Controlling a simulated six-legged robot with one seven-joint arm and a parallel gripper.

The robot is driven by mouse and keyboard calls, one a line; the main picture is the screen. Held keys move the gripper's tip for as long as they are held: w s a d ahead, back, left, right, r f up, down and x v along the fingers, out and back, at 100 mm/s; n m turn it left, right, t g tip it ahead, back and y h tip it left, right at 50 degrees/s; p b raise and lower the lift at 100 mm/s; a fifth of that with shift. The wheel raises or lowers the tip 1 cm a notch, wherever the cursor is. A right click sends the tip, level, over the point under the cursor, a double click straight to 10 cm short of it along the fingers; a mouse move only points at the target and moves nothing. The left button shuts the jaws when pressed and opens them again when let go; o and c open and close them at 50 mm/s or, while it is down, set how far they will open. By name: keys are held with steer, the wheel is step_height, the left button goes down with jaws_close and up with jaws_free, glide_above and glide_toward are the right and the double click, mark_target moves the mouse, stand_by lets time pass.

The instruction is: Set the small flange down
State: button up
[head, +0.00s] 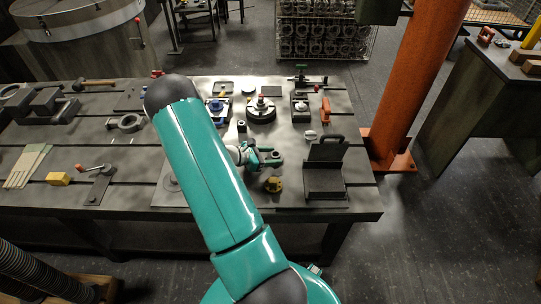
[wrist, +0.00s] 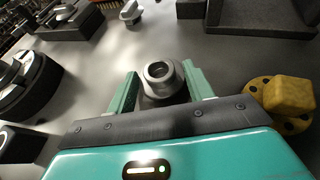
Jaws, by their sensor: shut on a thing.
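The small flange (wrist: 162,76) is a grey metal ring with a raised hub and an open bore. In the wrist view it sits between the two green fingers of my gripper (wrist: 163,88), which is shut on it. In the head view my gripper (head: 266,156) is low over the right part of the steel table (head: 140,190), and the flange (head: 277,155) shows small at its tip. The flange looks upright, hub upward. I cannot tell whether its underside touches the table.
A yellow flanged part (wrist: 290,96) lies close right of my gripper. A black angle fixture (head: 325,182) stands further right. A round dark chuck (head: 261,112) and a small pale part (head: 310,135) are behind. Bare metal surrounds the flange in the wrist view.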

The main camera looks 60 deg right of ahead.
steer(key=o, duration=1.2)
steer(key=shift+f, duration=0.1)
steer(key=v, duration=1.3)
steer(key=shift+w+a, duration=0.25)
steer(key=shift+a, duration=0.05)
